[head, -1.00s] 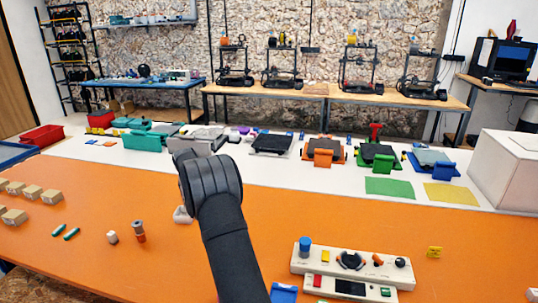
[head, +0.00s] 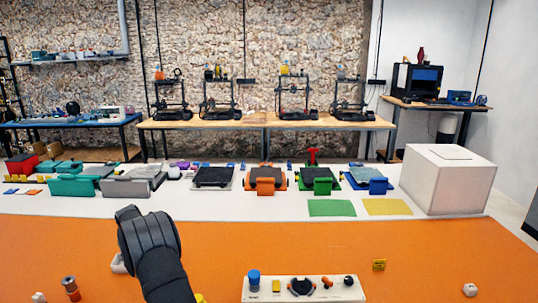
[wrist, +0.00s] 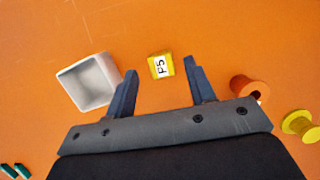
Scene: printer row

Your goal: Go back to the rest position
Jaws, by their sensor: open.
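My gripper (wrist: 160,66) is open in the wrist view, its two dark fingers apart with nothing held between them. It hangs over the orange table top (wrist: 230,30). A yellow tag marked P5 (wrist: 160,66) lies on the table beyond the fingertips, between them in the picture. An open white box (wrist: 90,82) stands left of the left finger. An orange spool (wrist: 250,88) lies right of the right finger. In the head view my dark arm rises at lower left and hides the gripper.
A yellow spool (wrist: 300,125) and green pieces (wrist: 15,170) lie near the wrist view's edges. In the head view a pale control panel (head: 303,289) sits at the front, a large white box (head: 447,180) at right. Several small devices line the white strip (head: 225,205). Orange table at right is mostly clear.

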